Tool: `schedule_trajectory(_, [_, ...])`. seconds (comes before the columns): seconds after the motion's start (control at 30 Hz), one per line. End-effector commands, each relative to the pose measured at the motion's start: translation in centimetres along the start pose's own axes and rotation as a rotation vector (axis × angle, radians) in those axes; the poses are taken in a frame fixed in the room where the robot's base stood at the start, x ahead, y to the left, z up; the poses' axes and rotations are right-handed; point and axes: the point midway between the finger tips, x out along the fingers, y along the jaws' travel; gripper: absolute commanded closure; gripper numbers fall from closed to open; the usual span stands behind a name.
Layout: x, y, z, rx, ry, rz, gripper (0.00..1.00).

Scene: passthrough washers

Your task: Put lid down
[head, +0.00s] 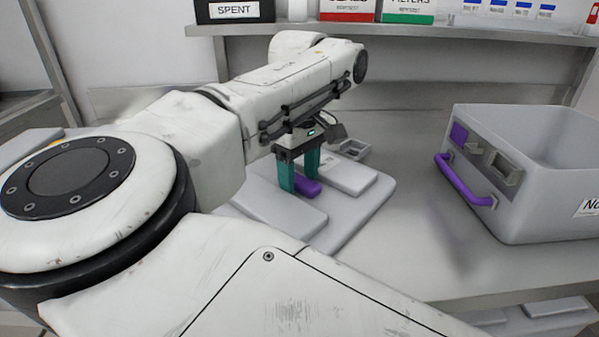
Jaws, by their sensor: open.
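The light grey lid (363,212) lies flat on the metal table, with raised panels and a purple handle (308,187) in its middle. My gripper (299,185) is over the lid with its teal fingers pointing down around the handle area. The fingers are open. Part of the handle is hidden behind a finger, and my arm covers the lid's left side. I cannot tell whether a finger touches the handle.
An open grey bin (540,190) with a purple handle (463,182) and a latch stands on the right of the table. A shelf (420,32) at the back holds a SPENT box (234,10) and other boxes. The table between lid and bin is clear.

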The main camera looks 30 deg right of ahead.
Motion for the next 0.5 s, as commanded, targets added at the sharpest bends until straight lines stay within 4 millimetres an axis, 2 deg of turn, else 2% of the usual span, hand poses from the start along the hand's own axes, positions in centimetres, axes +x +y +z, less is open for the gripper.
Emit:
schedule_trajectory(0.23, [-1.1,0.0,-0.1,-0.001,0.003,0.0,0.39])
schedule_trajectory(0.37, [-3.3,0.0,-0.1,-0.001,0.004,0.0,0.39])
schedule_trajectory(0.5, [-6.3,0.0,-0.1,-0.001,0.005,0.001,0.39])
